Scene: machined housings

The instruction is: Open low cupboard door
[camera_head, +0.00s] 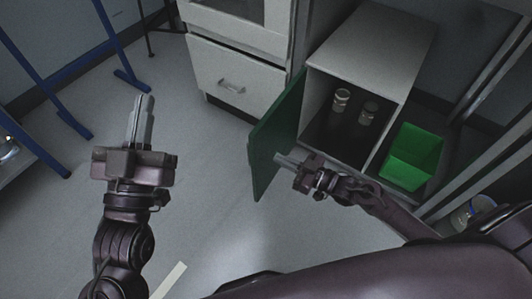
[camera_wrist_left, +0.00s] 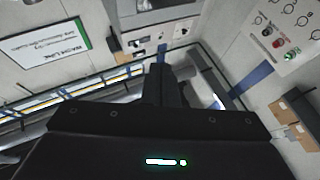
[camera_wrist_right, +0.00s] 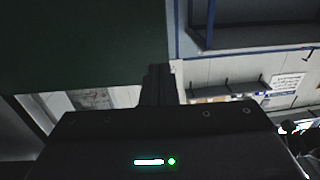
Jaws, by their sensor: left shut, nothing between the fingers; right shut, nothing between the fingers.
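The low cupboard (camera_head: 375,42) stands at the right of the head view. Its green door (camera_head: 276,130) is swung open to the left, and dark cylinders (camera_head: 366,112) show inside. My right gripper (camera_head: 282,159) is shut and empty, in front of the opening close to the inner side of the door; I cannot tell whether it touches. In the right wrist view the dark green door (camera_wrist_right: 80,45) fills the upper left, beside the shut fingers (camera_wrist_right: 158,85). My left gripper (camera_head: 144,103) is shut and empty over the floor, far from the door. Its fingers also show in the left wrist view (camera_wrist_left: 165,85).
A white drawer cabinet (camera_head: 235,75) stands left of the cupboard. A green bin (camera_head: 410,157) sits right of the opening. Blue-legged frames (camera_head: 50,85) stand at the left. A metal rack (camera_head: 500,140) is at the right. The floor between is mostly clear.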

